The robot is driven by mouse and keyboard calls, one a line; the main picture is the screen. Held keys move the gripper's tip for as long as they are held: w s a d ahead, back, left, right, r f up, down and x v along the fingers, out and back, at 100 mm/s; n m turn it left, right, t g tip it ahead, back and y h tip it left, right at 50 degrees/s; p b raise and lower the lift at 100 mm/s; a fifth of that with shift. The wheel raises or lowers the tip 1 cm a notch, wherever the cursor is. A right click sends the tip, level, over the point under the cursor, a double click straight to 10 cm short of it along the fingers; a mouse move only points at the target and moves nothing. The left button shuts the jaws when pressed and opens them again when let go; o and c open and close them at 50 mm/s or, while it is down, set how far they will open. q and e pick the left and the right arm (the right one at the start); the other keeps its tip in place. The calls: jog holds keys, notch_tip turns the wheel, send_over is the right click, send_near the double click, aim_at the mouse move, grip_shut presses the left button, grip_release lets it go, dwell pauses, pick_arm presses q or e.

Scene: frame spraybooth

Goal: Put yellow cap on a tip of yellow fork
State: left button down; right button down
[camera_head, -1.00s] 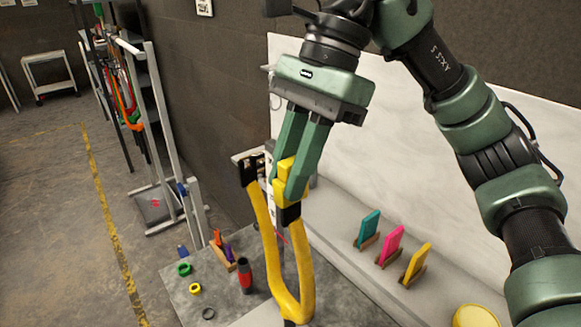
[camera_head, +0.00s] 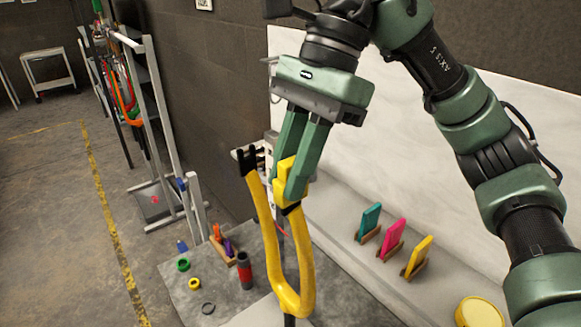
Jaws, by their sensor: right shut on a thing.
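The yellow fork (camera_head: 305,262) stands upright with two prongs. Its left prong ends in a bare black notched tip (camera_head: 247,160). My right gripper (camera_head: 292,190) comes from above and is shut on the yellow cap (camera_head: 285,170), at the top of the right prong. The cap sits at that prong's tip, and only a thin black part shows below it. The fingers hide much of the cap, so I cannot tell how fully it is seated. My left gripper is not in view.
A grey table holds a green ring (camera_head: 183,264), a yellow ring (camera_head: 194,284), a black ring (camera_head: 208,308) and a red-black cylinder (camera_head: 244,270). Coloured plates in wooden stands, such as the pink plate (camera_head: 392,234), and a round yellow lid (camera_head: 478,312) are at right.

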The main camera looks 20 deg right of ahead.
jog(key=shift+f, duration=0.2)
jog(key=c, duration=1.2)
grip_release()
jog(key=shift+c, duration=0.2)
jog(key=v, duration=0.7)
jog(key=shift+r+p, duration=0.4)
jog(key=shift+p, duration=0.05)
